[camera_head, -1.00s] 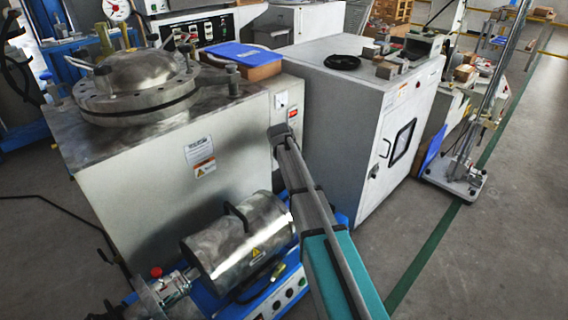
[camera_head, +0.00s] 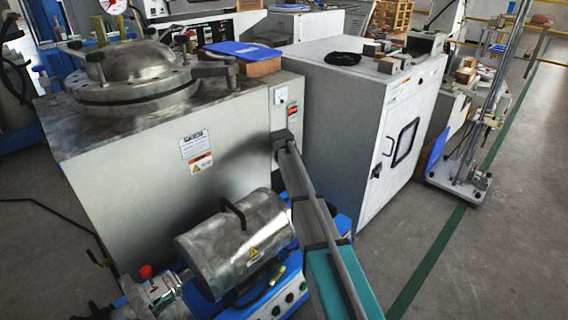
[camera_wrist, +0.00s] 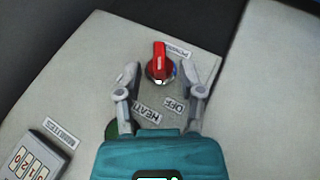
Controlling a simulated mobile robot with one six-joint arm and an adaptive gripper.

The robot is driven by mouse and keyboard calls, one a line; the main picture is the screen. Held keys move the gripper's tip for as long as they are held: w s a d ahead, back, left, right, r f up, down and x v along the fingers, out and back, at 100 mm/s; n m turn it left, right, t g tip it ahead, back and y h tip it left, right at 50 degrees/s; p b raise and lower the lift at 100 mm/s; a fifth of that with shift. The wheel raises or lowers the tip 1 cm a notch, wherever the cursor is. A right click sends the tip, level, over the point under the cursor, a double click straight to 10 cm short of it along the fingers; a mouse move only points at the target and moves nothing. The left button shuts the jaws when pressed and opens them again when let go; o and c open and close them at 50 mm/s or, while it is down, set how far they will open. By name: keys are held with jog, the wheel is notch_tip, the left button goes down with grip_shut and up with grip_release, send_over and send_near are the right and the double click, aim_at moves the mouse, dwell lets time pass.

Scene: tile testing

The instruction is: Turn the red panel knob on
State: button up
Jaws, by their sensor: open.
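The red panel knob (camera_wrist: 160,66) shows in the wrist view on a pale panel (camera_wrist: 90,75), with its handle pointing up in the picture. Labels reading POWER, HEAT and OFF sit around it. My gripper (camera_wrist: 161,78) is open, with one finger on each side of the knob and a gap visible on both sides. In the head view my gripper (camera_head: 281,143) is at the right end of the front of the large grey machine (camera_head: 130,165). The knob is hidden behind it there.
A numbered counter (camera_wrist: 38,158) is at the lower left in the wrist view. In the head view a steel cylinder (camera_head: 225,250) on a blue base stands below left of my arm. A white cabinet (camera_head: 345,110) stands close on the right. Open floor lies further right.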

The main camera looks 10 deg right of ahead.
jog(key=shift+w+d+f, duration=0.1)
jog(key=shift+w+f, duration=0.2)
jog(key=shift+f, duration=0.15)
grip_shut()
